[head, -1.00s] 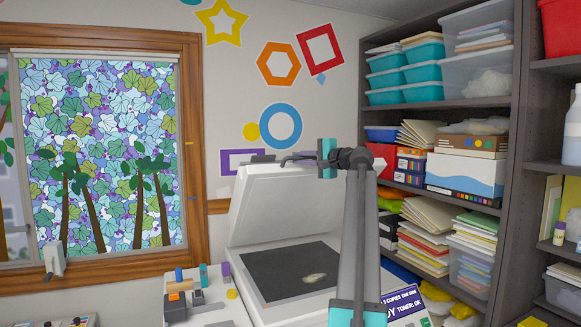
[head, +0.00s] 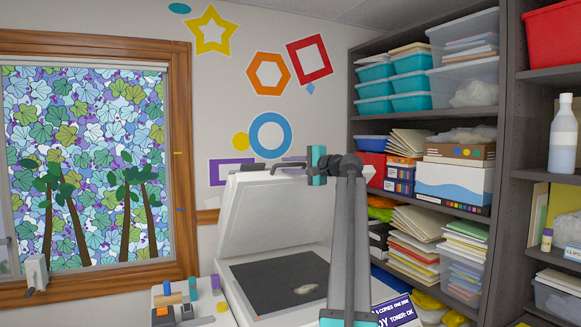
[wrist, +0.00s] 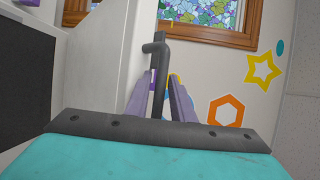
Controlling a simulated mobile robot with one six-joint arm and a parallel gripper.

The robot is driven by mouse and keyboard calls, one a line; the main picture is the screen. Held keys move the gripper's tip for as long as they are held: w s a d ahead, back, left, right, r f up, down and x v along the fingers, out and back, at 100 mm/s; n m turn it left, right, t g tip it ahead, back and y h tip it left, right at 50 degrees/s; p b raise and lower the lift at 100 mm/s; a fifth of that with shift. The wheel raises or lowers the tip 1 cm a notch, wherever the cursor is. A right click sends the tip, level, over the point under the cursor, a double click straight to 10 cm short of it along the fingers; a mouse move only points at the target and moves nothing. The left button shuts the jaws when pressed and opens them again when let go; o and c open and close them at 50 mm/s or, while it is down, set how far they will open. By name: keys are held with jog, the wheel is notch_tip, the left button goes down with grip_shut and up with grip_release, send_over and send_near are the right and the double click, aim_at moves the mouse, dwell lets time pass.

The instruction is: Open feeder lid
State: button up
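The white feeder lid (head: 275,215) stands raised and tilted back over the copier's dark glass (head: 265,285) in the head view. In the wrist view its white side (wrist: 95,75) shows at the left. A dark bar handle (wrist: 160,60) with a short bent end runs beside the lid's edge. My gripper (head: 292,162) is at the lid's upper edge. In the wrist view its two purple fingers (wrist: 161,85) lie on either side of the bar. Whether they press on it cannot be told. A pale object (head: 307,285) lies on the glass.
Shelves (head: 435,120) full of bins and papers stand at the right. A window (head: 90,160) is at the left, and wall shapes hang behind the lid. Small coloured items (head: 180,300) lie to the left of the copier. A blue copier sign (head: 395,310) is at the front right.

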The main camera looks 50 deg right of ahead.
jog(key=shift+s, duration=0.1)
jog(key=s+b, duration=0.4)
jog(key=s, duration=0.9)
jog(key=shift+s+a+r+b, duration=0.3)
jog(key=shift+a+r, duration=0.1)
jog(key=shift+a, duration=0.05)
jog(key=shift+r, duration=0.15)
